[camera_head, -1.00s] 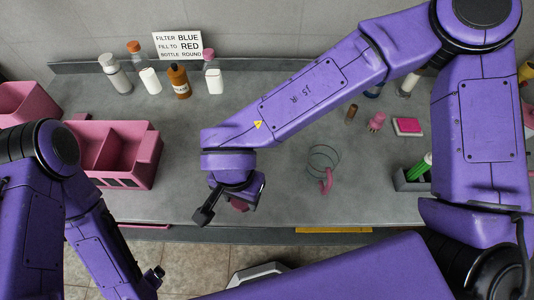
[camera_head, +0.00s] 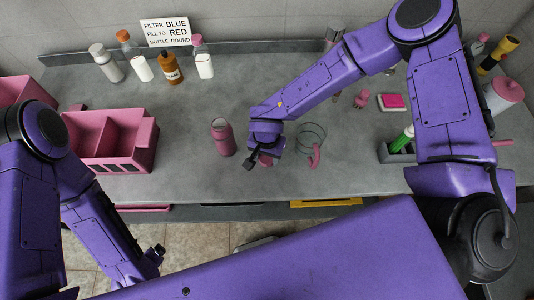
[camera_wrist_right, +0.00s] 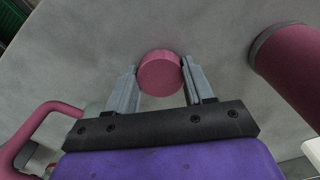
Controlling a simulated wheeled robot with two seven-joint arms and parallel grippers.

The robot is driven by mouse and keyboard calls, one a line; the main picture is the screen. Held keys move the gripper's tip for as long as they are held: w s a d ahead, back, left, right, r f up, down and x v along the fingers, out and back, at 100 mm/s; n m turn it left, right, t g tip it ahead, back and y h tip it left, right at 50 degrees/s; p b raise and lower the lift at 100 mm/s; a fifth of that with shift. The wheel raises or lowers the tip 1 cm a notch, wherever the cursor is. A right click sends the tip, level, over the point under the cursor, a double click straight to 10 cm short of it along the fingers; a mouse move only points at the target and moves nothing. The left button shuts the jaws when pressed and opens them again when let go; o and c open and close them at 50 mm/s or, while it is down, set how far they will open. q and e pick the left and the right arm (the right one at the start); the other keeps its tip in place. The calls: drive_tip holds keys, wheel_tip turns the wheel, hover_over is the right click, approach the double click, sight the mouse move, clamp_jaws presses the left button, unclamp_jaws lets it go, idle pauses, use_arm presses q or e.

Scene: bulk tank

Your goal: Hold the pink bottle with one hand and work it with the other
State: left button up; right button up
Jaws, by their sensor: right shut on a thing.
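The pink bottle (camera_head: 222,138) stands upright on the grey bench, left of my right gripper, with a dark open-looking top. It also shows at the right of the right wrist view (camera_wrist_right: 292,72). My right gripper (camera_head: 258,163) is shut on a round pink cap (camera_wrist_right: 159,73), which sits between its fingertips, apart from the bottle.
A pink divided bin (camera_head: 147,135) stands left of the bottle. Several bottles line the back around an amber bottle (camera_head: 169,69). The bench between bin and bottle is clear.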

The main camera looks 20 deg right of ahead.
sight(266, 158)
drive_tip(key=shift+w+a+f, duration=0.1)
drive_tip(key=shift+w+f, duration=0.05)
drive_tip(key=shift+w, duration=0.05)
drive_tip(key=o, duration=1.1)
drive_tip(key=shift+s, duration=0.1)
drive_tip(key=shift+o, duration=0.2)
wheel_tip(266, 158, up, 12)
